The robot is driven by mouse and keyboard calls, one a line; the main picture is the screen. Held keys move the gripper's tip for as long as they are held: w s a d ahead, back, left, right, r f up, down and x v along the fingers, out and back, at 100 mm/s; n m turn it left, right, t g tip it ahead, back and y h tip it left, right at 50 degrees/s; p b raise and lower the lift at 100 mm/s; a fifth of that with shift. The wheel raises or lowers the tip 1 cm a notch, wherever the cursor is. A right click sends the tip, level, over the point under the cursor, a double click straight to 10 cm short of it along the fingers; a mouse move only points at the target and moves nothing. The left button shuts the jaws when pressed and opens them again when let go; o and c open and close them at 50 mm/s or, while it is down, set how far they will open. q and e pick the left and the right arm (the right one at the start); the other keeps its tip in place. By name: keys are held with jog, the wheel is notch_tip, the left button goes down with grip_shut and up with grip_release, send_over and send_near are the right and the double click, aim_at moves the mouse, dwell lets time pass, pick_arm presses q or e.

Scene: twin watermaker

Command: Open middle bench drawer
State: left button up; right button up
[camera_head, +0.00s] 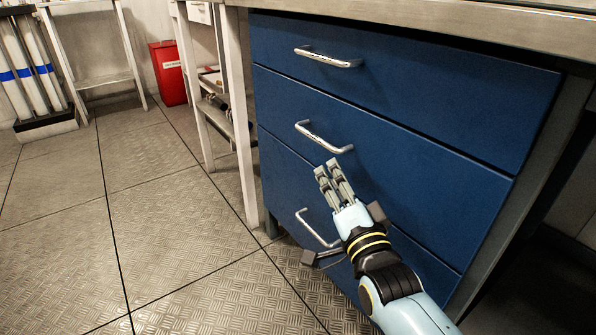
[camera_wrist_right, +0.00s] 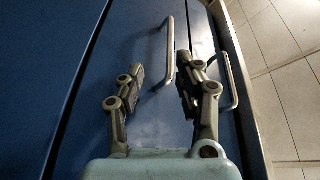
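The blue bench unit has three drawers, each with a metal bar handle, and all look closed. The middle drawer (camera_head: 400,165) has its handle (camera_head: 322,137) just beyond my right gripper (camera_head: 328,168) in the head view. The right gripper is open, its fingers pointing at the drawer front. In the right wrist view the middle handle (camera_wrist_right: 170,45) shows between the two fingertips (camera_wrist_right: 160,66), nearer the right-hand finger. Contact cannot be told. My left gripper is not in view.
The top drawer's handle (camera_head: 328,58) is above and the bottom drawer's handle (camera_head: 317,228) below, close to my right wrist. A bench leg (camera_head: 241,120) stands left of the drawers. A red bin (camera_head: 169,74) is farther back. The tiled floor (camera_head: 170,225) at left is clear.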

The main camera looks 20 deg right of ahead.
aim_at(314, 135)
jog(key=shift+t, duration=0.3)
jog(key=b+x, duration=0.1)
jog(key=x, duration=0.2)
jog(key=b+x, duration=0.1)
jog(key=x, duration=0.3)
jog(key=b+x, duration=0.1)
jog(key=x, duration=0.2)
jog(key=shift+w+a+r+b, duration=0.2)
jog(key=shift+w+r+b, duration=0.05)
jog(key=shift+r+b, duration=0.2)
jog(key=shift+w+r, duration=0.2)
jog(key=shift+w, duration=0.15)
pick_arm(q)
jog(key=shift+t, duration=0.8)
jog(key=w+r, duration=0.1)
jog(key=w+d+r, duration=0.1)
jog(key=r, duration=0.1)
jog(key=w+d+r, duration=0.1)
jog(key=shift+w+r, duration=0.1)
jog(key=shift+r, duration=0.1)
pick_arm(e)
jog(key=shift+c, duration=0.3)
grip_shut()
